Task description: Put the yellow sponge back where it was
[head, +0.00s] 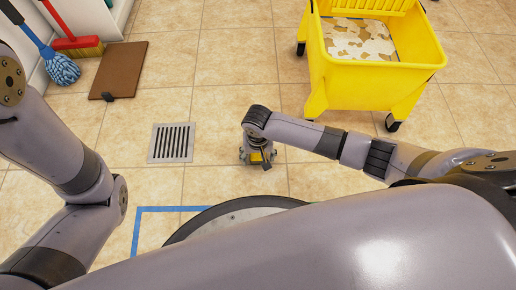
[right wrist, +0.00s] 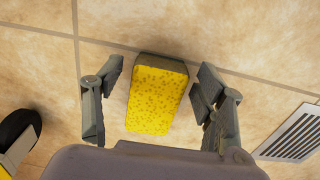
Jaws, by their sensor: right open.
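The yellow sponge (right wrist: 157,98), with a dark grey-green layer along its far end, is on the tiled floor in the right wrist view. My right gripper (right wrist: 160,95) is open, with one finger on each side of the sponge and a visible gap on both sides. In the head view my right gripper (head: 258,158) is low over the floor, right of the drain, and a small yellow patch shows at it. My left arm shows at the left of the head view, but its gripper is out of view.
A yellow mop bucket (head: 375,80) on wheels stands at the upper right. A floor drain (head: 172,143) lies left of my right gripper. A brown board (head: 118,70), a blue mop (head: 61,68) and a red broom (head: 80,46) are at the upper left. Blue tape (head: 136,228) marks the floor.

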